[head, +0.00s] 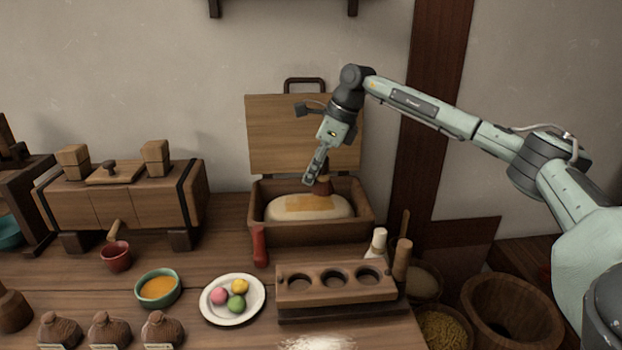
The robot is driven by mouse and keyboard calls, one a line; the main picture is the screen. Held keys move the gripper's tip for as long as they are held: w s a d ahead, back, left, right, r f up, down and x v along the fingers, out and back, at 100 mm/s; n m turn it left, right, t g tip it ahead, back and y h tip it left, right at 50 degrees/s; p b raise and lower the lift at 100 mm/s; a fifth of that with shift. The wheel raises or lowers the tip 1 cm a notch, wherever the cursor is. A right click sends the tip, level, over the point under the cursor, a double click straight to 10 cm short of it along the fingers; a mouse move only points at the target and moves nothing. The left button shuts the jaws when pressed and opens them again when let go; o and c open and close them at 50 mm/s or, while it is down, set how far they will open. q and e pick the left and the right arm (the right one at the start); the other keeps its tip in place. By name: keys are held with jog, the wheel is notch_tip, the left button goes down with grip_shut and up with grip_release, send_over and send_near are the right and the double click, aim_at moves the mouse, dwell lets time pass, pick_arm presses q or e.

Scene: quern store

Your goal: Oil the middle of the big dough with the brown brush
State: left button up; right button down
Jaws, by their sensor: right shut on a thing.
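The big dough (285,210) is a pale, long loaf lying in an open wooden box (300,236) with its lid raised behind. A yellow-orange, oil-coloured patch covers the middle of its top. My right gripper (317,178) is above the dough's right half, pointing down, shut on the brown brush (323,187). A teal bowl of orange oil (158,287) stands at the front left. My left gripper is not in view.
A wooden rack (337,296) with three round holes stands before the box, with a red-handled tool (260,246) at its left. A plate (232,316) holds three coloured balls. A red cup (116,255) stands left.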

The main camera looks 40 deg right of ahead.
jog(key=shift+r, duration=1.5)
